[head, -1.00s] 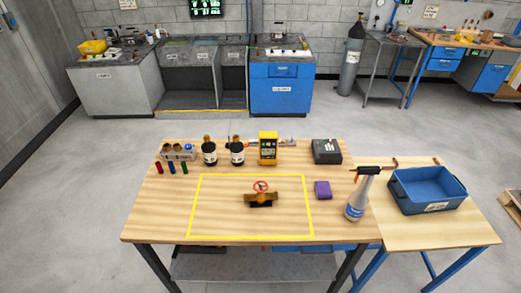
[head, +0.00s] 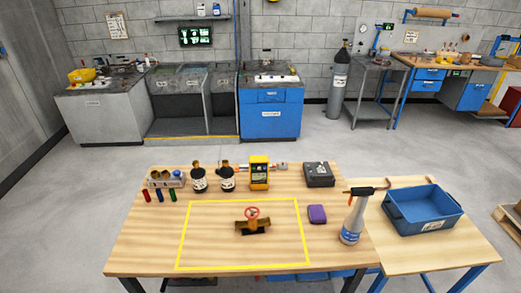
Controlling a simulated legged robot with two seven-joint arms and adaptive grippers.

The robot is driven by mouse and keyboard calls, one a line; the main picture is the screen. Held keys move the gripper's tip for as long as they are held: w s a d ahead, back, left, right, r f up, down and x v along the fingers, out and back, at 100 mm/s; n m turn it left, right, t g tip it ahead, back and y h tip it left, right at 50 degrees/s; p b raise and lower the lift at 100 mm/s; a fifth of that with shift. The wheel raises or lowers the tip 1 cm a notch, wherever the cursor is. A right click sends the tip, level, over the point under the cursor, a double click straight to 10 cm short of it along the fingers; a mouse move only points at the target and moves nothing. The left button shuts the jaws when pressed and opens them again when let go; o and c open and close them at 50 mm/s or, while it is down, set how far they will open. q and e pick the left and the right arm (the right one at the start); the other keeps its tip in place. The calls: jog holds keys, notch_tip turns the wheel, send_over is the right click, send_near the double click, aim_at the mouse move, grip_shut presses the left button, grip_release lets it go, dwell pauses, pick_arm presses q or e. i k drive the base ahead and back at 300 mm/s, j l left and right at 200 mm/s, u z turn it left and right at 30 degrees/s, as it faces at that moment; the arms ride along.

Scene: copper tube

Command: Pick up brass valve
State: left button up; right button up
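The brass valve (head: 252,226) lies on the wooden table (head: 145,240), inside a yellow outlined rectangle. It has a brass body with a red round handwheel on top, and a dark shape shows under or beside the body. Nothing covers it from this view. Neither of my grippers shows in the head view.
Behind the rectangle stand dark bottles (head: 227,178), a yellow meter (head: 259,172) and a dark box (head: 319,174). A blue bin (head: 424,209) sits on the side table.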

aim_at(254, 226)
jog(key=i+l+u, duration=0.15)
jog(key=l+u, duration=0.2)
jog(key=i+l+u, duration=0.15)
jog(key=l+u, duration=0.6)
jog(key=l, duration=0.15)
